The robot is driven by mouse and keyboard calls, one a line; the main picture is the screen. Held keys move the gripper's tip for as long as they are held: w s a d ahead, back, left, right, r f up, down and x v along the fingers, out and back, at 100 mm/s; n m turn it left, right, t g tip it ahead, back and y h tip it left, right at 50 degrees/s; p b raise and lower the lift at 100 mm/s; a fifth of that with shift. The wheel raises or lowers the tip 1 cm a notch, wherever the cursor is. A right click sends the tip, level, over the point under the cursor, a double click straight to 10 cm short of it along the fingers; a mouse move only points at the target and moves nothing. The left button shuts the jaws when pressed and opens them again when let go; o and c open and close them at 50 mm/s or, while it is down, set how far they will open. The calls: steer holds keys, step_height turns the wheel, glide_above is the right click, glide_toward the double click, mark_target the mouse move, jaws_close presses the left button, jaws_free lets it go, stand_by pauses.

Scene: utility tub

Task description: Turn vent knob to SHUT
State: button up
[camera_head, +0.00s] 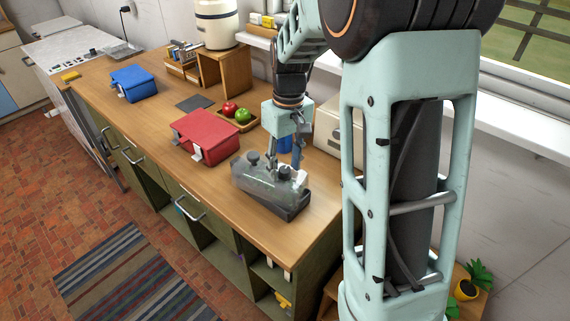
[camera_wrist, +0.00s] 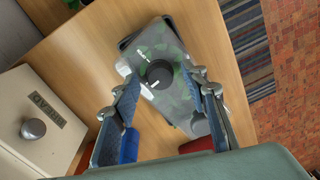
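The grey tub (camera_head: 283,206) with a clear, green-patterned lid stands near the front right of the wooden counter. No SHUT lettering is readable. My gripper (camera_head: 283,165) points down over the tub; in the wrist view its fingers (camera_wrist: 162,82) are spread apart, one on each side of the knob, with nothing held. I cannot tell whether they touch the lid.
A cream box (camera_wrist: 41,122) with a round knob stands behind the tub. A red case (camera_head: 206,139) and a wooden tray (camera_head: 243,124) with fruit lie to the left. The counter's front edge is close.

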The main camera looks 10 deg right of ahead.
mark_target(287, 168)
step_height(287, 168, up, 12)
steer(key=shift+d, duration=0.25)
stand_by(0.4)
steer(key=shift+w, duration=0.1)
